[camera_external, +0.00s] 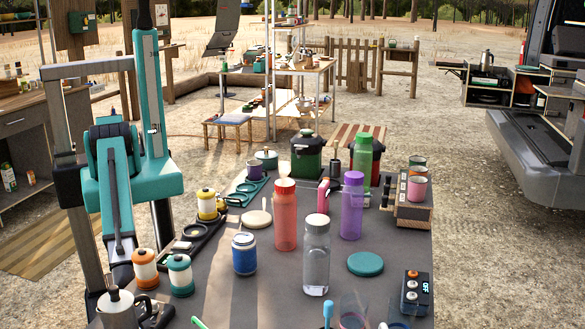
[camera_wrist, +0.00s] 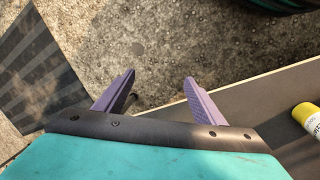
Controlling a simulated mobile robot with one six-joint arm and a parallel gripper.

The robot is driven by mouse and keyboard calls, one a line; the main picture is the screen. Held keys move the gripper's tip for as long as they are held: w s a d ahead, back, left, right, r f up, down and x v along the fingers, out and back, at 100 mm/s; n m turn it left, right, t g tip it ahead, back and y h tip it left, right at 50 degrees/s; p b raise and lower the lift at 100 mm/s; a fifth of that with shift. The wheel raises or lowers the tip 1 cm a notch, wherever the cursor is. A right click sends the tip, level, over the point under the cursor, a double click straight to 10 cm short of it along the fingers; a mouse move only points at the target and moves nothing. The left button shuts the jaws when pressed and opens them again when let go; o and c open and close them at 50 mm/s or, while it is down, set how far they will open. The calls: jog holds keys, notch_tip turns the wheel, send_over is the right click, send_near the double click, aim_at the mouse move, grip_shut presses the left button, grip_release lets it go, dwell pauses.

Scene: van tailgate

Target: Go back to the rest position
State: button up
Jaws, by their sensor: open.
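My gripper (camera_wrist: 160,82) shows in the wrist view with its two purple-grey fingers spread apart. Nothing is between the fingertips, and gravel ground (camera_wrist: 165,40) lies beyond them. In the external view my teal arm (camera_external: 152,95) stands at the left, beside the table, with one long link rising past the top edge of the picture. I cannot make out the gripper's fingers in the external view.
The grey table (camera_external: 275,290) holds several bottles, jars and a teal lid (camera_external: 365,264). In the wrist view, a board edge (camera_wrist: 235,103) and yellow-capped can (camera_wrist: 307,117) are at right, a striped mat (camera_wrist: 35,70) at left. A workbench (camera_external: 40,115) stands behind my arm.

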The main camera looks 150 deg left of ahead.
jog(key=s+a+f+m+g+y, duration=0.1)
jog(key=s+a, duration=0.4)
jog(key=s, duration=0.6)
jog(key=s+a+f+m+g+y, duration=0.1)
jog(key=s+a+g, duration=0.3)
jog(key=s, duration=0.7)
jog(key=shift+a+f+p, duration=0.3)
jog(key=shift+a+f, duration=0.05)
jog(key=shift+a, duration=0.75)
